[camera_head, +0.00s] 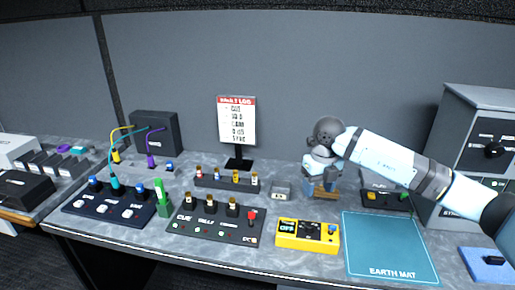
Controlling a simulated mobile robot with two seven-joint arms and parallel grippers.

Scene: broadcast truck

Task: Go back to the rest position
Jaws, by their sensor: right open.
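My right arm comes in from the right edge. My right gripper (321,184) is open and points down at the back half of the desk, between a small grey box and a dark device. Something brown shows at its fingertips; I cannot tell what it is or whether they touch it. My left gripper is not in view.
The grey desk (300,207) holds a yellow unit (308,246), a teal earth mat (390,262), a dark panel with knobs (215,226), a cable panel (108,211) and a sign on a stand (237,122). A grey cabinet (455,125) stands at the right.

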